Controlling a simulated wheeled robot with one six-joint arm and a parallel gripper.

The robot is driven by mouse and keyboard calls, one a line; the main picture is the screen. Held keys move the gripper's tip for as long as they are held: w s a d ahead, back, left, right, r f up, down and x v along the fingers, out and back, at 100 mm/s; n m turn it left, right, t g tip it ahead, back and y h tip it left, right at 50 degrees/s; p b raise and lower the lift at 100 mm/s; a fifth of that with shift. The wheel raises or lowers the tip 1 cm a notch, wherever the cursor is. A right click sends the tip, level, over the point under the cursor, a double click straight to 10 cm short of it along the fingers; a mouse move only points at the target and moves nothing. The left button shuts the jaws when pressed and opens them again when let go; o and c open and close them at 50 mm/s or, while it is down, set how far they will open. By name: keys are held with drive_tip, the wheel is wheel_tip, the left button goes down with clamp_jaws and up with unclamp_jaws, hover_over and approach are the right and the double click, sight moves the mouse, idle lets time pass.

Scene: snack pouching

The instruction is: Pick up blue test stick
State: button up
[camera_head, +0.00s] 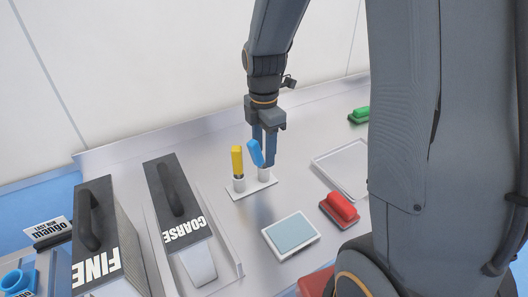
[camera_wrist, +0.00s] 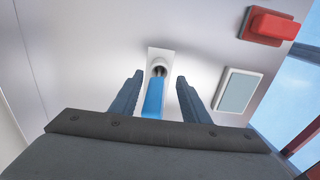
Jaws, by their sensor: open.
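The blue test stick (camera_head: 256,153) stands tilted in the right socket of a small white two-socket holder (camera_head: 244,193) on the metal counter. Beside it a yellow stick (camera_head: 237,161) stands in the left socket. My gripper (camera_head: 265,147) is right at the blue stick, pointing down. In the wrist view, the blue stick (camera_wrist: 153,98) lies between the two fingers of my gripper (camera_wrist: 159,88), with a gap on each side. The fingers are open and do not grip it. The stick's lower end is hidden in the socket.
A white-framed pad (camera_head: 291,236) and a red block (camera_head: 339,209) lie to the right of the holder. A flat white tray (camera_head: 345,172) and a green block (camera_head: 359,115) lie farther right. Boxes marked COARSE (camera_head: 176,205) and FINE (camera_head: 97,238) stand to the left.

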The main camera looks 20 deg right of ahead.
clamp_jaws()
wheel_tip(320, 180, up, 9)
drive_tip(key=b, duration=0.2)
wheel_tip(320, 180, up, 7)
drive_tip(key=p, duration=0.6)
hover_over(264, 161)
drive_tip(key=shift+w+d, duration=0.1)
drive_tip(key=shift+w, duration=0.3)
